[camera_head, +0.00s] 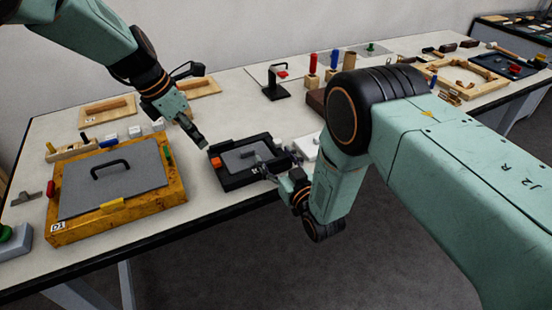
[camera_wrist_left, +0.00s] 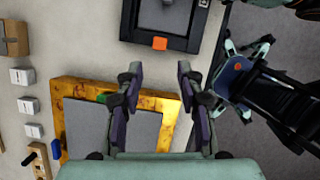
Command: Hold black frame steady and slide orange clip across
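The black frame (camera_head: 228,181) lies flat on the table with a grey plate inside it. The orange clip (camera_head: 215,162) sits at its left end; in the left wrist view the clip (camera_wrist_left: 159,43) is on the near edge of the frame (camera_wrist_left: 190,44). My left gripper (camera_head: 203,145) hangs above the table, just left of and behind the frame. In the left wrist view its two fingers (camera_wrist_left: 157,72) are apart with nothing between them. My right gripper (camera_head: 268,164) is at the right side of the frame; its fingers blend with the dark frame, so contact and opening are unclear.
A worn yellow box (camera_head: 150,218) with a grey handled lid stands left of the frame. A black stand (camera_head: 276,90), a white block (camera_head: 306,146) and several wooden pieces lie behind and right. The table's front edge is close to the frame.

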